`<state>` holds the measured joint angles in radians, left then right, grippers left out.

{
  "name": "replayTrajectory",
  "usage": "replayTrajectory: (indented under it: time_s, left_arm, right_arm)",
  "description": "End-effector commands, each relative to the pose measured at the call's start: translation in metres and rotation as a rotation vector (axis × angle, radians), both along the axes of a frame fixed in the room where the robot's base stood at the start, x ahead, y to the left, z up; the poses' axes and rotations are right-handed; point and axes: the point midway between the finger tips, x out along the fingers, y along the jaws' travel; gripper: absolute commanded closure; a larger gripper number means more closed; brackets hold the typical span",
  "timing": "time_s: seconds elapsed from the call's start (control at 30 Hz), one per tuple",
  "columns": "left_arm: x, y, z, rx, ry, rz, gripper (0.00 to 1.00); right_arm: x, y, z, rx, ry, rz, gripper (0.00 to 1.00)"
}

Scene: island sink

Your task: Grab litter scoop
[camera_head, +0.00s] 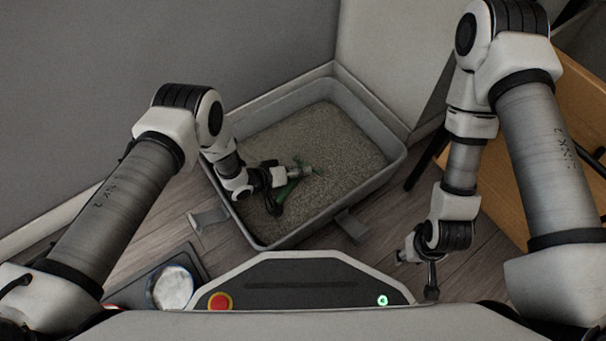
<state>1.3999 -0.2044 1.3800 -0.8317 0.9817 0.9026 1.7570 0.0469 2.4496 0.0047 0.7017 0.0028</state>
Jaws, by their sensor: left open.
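A green litter scoop (284,191) lies on the grey litter in the litter box (398,163), partly hidden by my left gripper. My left gripper (300,172) is over the litter inside the box, right at the scoop, with its jaws open. Small green parts show around its fingertips. I cannot tell whether the fingers touch the scoop. My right gripper (416,272) hangs outside the box over the wooden floor, with its fingers apart and nothing visible between them.
The box stands in a corner between grey walls, with grey tabs at its near side. A dark tray with a round metal bowl (172,287) is on the floor at the lower left. A wooden piece of furniture (580,95) stands at the right. Some floor between box and furniture is clear.

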Motion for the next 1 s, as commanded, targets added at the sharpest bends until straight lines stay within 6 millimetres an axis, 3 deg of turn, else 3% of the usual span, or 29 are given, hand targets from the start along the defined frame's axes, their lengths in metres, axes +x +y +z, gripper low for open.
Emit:
replayTrajectory:
  time_s: [0.07,0.2,0.6,1.0]
  left_arm:
    - [0.0,0.0,0.001,0.0,0.0,0.0,0.57]
    - [0.0,0.001,0.001,0.001,0.0,0.001,1.0]
    - [0.0,0.001,0.006,0.002,0.002,0.001,1.0]
    - [0.0,0.001,0.094,0.001,0.0,0.001,1.0]
  right_arm:
    - [0.0,0.0,0.002,0.0,-0.001,0.0,0.6]
    - [0.0,0.0,0.002,0.0,0.0,0.0,0.6]
    - [0.0,0.0,0.005,0.0,0.001,0.001,0.6]
    - [-0.003,0.001,0.06,0.001,0.008,0.011,0.6]
